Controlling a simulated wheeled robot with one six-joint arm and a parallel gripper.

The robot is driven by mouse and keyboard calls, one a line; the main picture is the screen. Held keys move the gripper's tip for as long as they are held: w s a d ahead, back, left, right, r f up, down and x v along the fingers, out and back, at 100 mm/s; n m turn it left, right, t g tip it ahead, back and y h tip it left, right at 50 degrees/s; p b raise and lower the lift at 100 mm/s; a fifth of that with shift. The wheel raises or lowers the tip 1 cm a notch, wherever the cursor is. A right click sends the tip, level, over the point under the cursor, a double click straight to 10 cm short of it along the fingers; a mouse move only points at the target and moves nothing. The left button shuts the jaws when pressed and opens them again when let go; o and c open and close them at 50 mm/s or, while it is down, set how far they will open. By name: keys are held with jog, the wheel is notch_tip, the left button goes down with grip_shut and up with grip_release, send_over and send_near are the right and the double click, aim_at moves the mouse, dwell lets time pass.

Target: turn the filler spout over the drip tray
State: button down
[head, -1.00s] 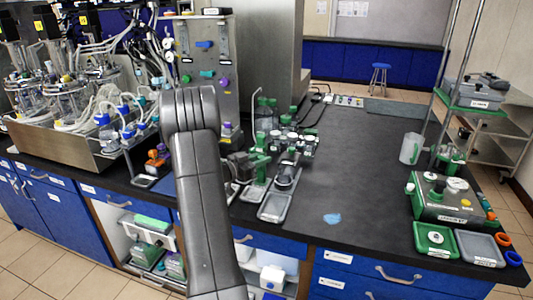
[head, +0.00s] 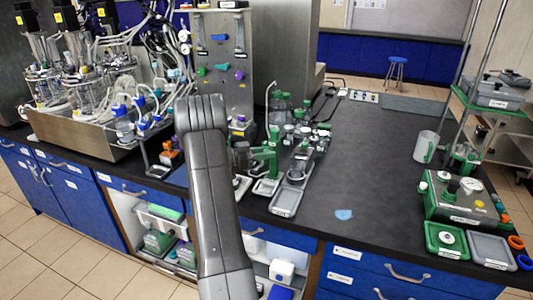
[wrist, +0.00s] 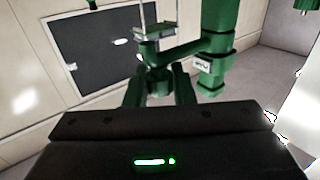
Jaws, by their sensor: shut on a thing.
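The green filler has an upright post (head: 273,150) on the bench, just right of my arm in the head view. In the wrist view its thick green post (wrist: 216,40) carries a small label, and its green spout arm (wrist: 185,50) reaches left from the post. My gripper (wrist: 158,92) is shut on the spout end, with a dark green finger on each side. In the head view my gripper (head: 243,157) is small, beside the post and partly behind my arm. A small tray (head: 266,187) lies at the foot of the post, apparently the drip tray. I cannot tell whether the spout is over it.
A grey tray (head: 285,204) lies at the bench front edge, right of the post. Several green-capped bottles (head: 283,107) stand behind. The bioreactors (head: 75,85) fill the left side. The black bench top (head: 370,150) is mostly clear to the right, up to a green device (head: 462,205).

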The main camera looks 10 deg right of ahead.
jog(key=c, duration=1.3)
grip_release()
jog(key=shift+o, duration=0.2)
jog(key=s+a+b, duration=0.1)
jog(key=a+b, duration=0.1)
jog(key=a, duration=1.1)
jog(key=shift+a, duration=0.4)
jog(key=d, duration=0.4)
jog(key=d+p, duration=0.1)
jog(key=d, duration=0.4)
jog(key=w+d+p, duration=0.1)
jog(key=d, duration=0.4)
